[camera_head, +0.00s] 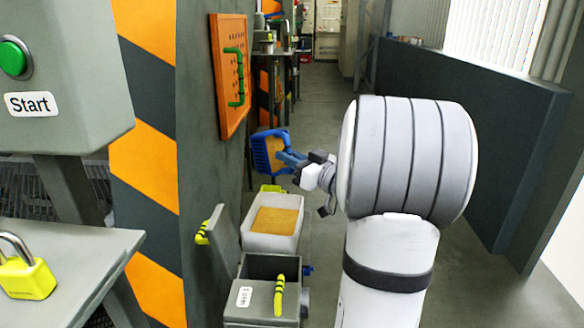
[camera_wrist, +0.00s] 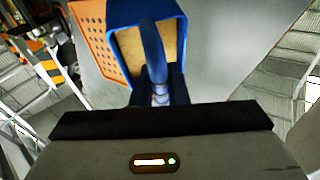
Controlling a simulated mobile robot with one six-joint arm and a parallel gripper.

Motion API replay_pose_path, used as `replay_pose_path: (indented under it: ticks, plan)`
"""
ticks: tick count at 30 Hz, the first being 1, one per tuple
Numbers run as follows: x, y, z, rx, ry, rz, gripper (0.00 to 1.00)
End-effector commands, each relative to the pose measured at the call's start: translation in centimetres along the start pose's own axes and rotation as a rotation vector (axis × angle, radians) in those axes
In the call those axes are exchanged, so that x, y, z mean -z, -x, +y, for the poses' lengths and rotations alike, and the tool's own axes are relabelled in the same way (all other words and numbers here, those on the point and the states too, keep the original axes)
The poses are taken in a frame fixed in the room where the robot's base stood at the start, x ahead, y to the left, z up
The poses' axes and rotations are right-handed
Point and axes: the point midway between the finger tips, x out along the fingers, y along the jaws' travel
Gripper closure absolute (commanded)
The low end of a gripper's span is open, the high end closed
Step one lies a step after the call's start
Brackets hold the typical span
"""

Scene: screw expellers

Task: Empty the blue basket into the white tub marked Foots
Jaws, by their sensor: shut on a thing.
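The blue basket (camera_head: 259,156) hangs in the air, tilted, with a tan mass showing inside its rim. My gripper (camera_head: 300,161) is shut on the basket's blue handle, to the right of the basket. In the wrist view the basket (camera_wrist: 114,47) lies ahead of my gripper (camera_wrist: 160,95), its handle running between the fingers and tan material on both sides of it. A white tub (camera_head: 270,243) stands below the basket and slightly to its right, apart from it. The tub holds a level tan layer. No Foots marking is readable on it.
A grey open bin (camera_head: 262,316) with a white label and yellow-black handle stands in front of the tub. A raised grey lid (camera_head: 226,243) is left of the tub. An orange perforated panel (camera_head: 229,70) with a green handle is above. Clear floor (camera_head: 335,120) lies behind.

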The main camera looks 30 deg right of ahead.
Motion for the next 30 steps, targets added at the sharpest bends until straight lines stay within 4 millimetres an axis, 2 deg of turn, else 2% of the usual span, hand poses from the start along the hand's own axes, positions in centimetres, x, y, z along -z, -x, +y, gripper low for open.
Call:
replay_pose_path:
  ticks: [1, 27, 30]
  plan:
    - [-0.7, 0.1, 0.0, 0.002, 0.004, 0.012, 1.0]
    - [-2.4, 0.2, 0.1, 0.018, 0.041, 0.216, 1.0]
    - [-3.6, 0.2, 0.2, 0.025, 0.053, 0.327, 1.0]
